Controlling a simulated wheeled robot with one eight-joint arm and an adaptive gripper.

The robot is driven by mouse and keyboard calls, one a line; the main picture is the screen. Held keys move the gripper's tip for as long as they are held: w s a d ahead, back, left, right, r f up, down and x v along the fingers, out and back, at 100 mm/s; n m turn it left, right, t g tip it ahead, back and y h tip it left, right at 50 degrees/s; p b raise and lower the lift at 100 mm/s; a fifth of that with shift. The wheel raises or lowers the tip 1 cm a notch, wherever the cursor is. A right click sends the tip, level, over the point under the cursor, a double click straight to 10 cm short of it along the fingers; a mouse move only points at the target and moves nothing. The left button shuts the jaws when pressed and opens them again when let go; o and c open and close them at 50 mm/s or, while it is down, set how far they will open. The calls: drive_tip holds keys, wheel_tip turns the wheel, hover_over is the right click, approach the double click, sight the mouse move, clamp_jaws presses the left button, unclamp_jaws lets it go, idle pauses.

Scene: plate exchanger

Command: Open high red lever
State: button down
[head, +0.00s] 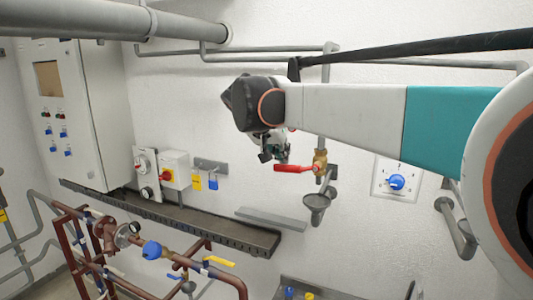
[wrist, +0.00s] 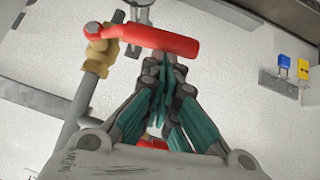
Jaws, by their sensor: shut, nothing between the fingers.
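The high red lever (head: 292,168) is on a brass valve (head: 319,161) on the grey vertical pipe on the back wall. It points left from the valve, roughly horizontal. In the wrist view the red lever (wrist: 155,38) crosses the top of the picture, with the brass valve (wrist: 101,42) at its left end. My gripper (head: 273,155) is just left of and above the lever's free end in the head view. In the wrist view my gripper (wrist: 163,66) is shut and empty, its fingertips close below the lever. I cannot tell whether they touch it.
A grey funnel drain (head: 317,203) is below the valve. A panel with a blue knob (head: 397,182) is to the right. Yellow and blue padlocks (head: 197,182) hang to the left, beside a red-yellow switch box (head: 173,170). A grey shelf (head: 272,219) is below. Another red part (wrist: 153,142) shows behind my gripper.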

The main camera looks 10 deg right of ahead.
sight(279, 164)
drive_tip(key=shift+a+f, duration=0.2)
drive_tip(key=shift+f, duration=0.1)
drive_tip(key=shift+w+a+f+n+g+h+b, duration=0.15)
drive_tip(key=shift+f+n+g+h+b, duration=0.25)
drive_tip(key=shift+f+h+b, duration=0.3)
drive_tip(key=shift+w+a+f+n+g+h+b, duration=0.15)
drive_tip(key=shift+f+n+g+h+b, duration=0.25)
drive_tip(key=shift+f+b, duration=0.45)
wheel_tip(279, 164, down, 3)
drive_tip(key=n+g+h+b, duration=0.1)
drive_tip(key=h+b, duration=0.1)
drive_tip(key=b, duration=0.1)
drive_tip(key=shift+s+n+h, duration=0.1)
drive_tip(key=shift+n+h, duration=0.2)
drive_tip(key=f, duration=0.1)
drive_tip(key=d+f+b, duration=0.1)
drive_tip(key=s+f+b, duration=0.1)
drive_tip(key=shift+d+f, duration=0.1)
drive_tip(key=shift+d, duration=0.15)
